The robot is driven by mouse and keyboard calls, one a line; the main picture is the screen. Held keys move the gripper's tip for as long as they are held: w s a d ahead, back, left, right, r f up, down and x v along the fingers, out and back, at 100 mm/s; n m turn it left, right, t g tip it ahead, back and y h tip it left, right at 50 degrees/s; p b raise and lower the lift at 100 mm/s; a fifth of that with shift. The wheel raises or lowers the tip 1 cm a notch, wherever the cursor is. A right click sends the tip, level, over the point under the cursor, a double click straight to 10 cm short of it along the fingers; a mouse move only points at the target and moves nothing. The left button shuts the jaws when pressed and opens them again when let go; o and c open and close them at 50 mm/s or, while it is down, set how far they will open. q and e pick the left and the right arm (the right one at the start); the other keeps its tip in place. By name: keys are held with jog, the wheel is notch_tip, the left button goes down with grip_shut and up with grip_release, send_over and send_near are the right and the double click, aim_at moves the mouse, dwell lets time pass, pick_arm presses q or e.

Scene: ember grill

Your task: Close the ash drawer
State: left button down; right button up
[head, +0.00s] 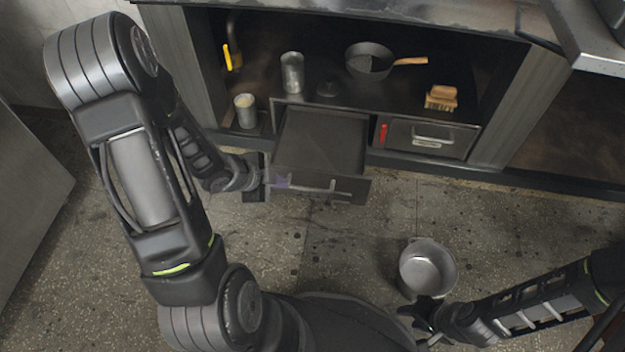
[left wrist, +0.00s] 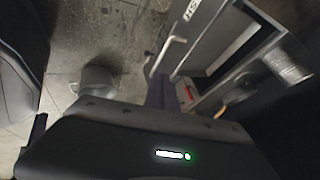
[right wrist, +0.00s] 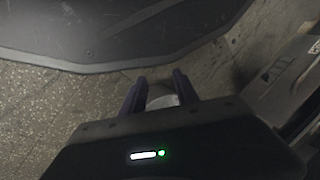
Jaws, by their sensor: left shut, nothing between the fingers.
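The ash drawer (head: 320,140) is pulled out from under the cabinet shelf, with a bar handle (head: 315,188) on its dark front. In the left wrist view its front carries an "ASH" label (left wrist: 192,10) and the handle (left wrist: 172,52). My left gripper (head: 284,182) is shut and empty at the left part of the drawer front, beside the handle; I cannot tell if it touches. My right gripper (head: 424,305) is low at the right, near a metal pot (head: 428,265). Its fingers (right wrist: 160,85) are apart, with a bit of silver showing between them.
A shut drawer (head: 400,142) with a red tag sits to the right. The shelf above holds a frying pan (head: 368,62), a metal can (head: 292,72) and a sponge-like block (head: 441,97). A cup (head: 246,110) stands left.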

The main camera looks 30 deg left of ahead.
pick_arm(q)
jog(key=shift+f, duration=0.1)
jog(key=b, duration=0.6)
send_near(307, 188)
jog(key=x, duration=0.5)
jog(key=shift+s+f, duration=0.1)
jog(key=shift+s, duration=0.15)
jog(key=shift+w+d+f, duration=0.1)
jog(key=shift+w+f, duration=0.25)
jog(key=shift+w, duration=0.15)
jog(key=shift+w+a+r, duration=0.2)
jog(key=shift+w+a, duration=0.05)
jog(key=shift+w, duration=0.35)
jog(key=shift+w+a+r, duration=0.15)
jog(key=shift+w+a, duration=0.1)
jog(key=shift+w, duration=0.35)
jog(key=shift+w+a, duration=0.15)
jog(key=shift+w, duration=0.35)
